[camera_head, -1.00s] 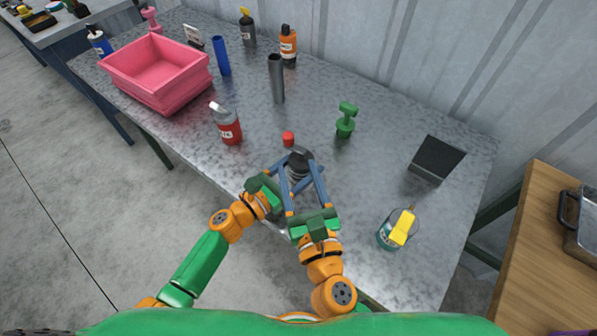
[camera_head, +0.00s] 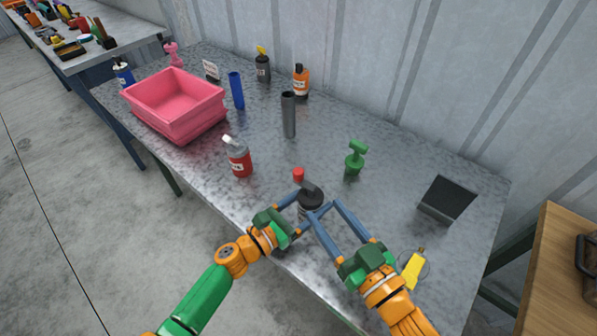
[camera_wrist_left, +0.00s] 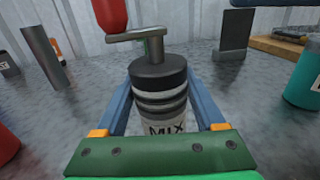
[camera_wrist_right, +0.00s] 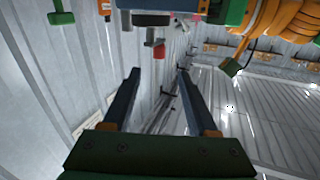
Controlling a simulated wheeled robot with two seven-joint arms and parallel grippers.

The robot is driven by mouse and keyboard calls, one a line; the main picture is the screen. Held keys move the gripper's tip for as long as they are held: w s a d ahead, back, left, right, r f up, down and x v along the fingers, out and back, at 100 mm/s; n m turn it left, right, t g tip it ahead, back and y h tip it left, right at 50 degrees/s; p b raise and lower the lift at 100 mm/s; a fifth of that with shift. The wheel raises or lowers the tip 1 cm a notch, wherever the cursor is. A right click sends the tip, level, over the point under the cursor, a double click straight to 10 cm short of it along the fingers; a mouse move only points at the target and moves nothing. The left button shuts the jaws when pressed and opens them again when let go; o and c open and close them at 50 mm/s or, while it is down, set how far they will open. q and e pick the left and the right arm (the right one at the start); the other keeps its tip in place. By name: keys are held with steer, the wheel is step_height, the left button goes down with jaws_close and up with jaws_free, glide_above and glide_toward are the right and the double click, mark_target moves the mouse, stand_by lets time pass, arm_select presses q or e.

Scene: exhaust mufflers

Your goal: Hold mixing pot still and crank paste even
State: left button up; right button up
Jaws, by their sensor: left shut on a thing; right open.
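The mixing pot (camera_head: 309,203) is a dark ribbed cylinder standing upright near the table's front edge. It also shows in the left wrist view (camera_wrist_left: 160,88), with a pale "MIX" label. On its lid is a grey crank (camera_wrist_left: 137,37) with a red knob (camera_head: 298,174), which points to the left and away from me in the head view. My left gripper (camera_head: 306,207) is shut on the pot, one finger on each side. My right gripper (camera_head: 323,209) is open and empty, its fingertips close to the pot's right side; whether they touch it I cannot tell.
A green stamp-like tool (camera_head: 355,158) and dark slanted stand (camera_head: 447,197) are to the right. A teal can with a yellow tool (camera_head: 413,269) is beside my right gripper. A pink bin (camera_head: 178,128) stands far left.

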mark_target(300, 177)
steer(key=x, duration=1.2)
steer(key=shift+r, duration=0.1)
jaws_close()
